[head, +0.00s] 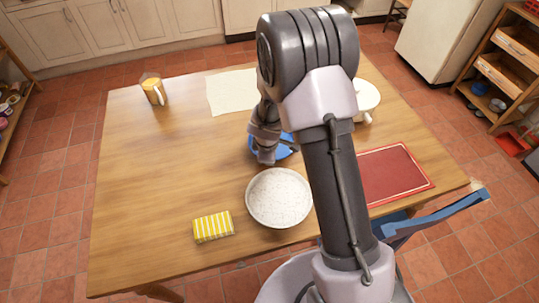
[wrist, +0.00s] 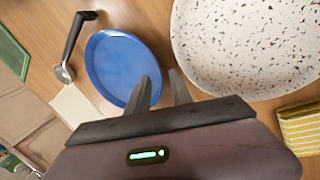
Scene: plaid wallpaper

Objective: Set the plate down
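The blue plate (wrist: 118,62) lies in the wrist view left of centre, and it looks flat on the wooden table. In the head view the blue plate (head: 284,150) is partly hidden by my gripper (head: 266,157). In the wrist view the two fingers of my gripper (wrist: 162,82) stand apart with a clear gap between them. The left finger overlaps the plate's near right edge, and the right finger is outside the rim. I see nothing clamped between them. Whether a finger touches the plate I cannot tell.
A cream cloth (head: 231,92) lies behind. The table's (head: 150,180) left side is clear.

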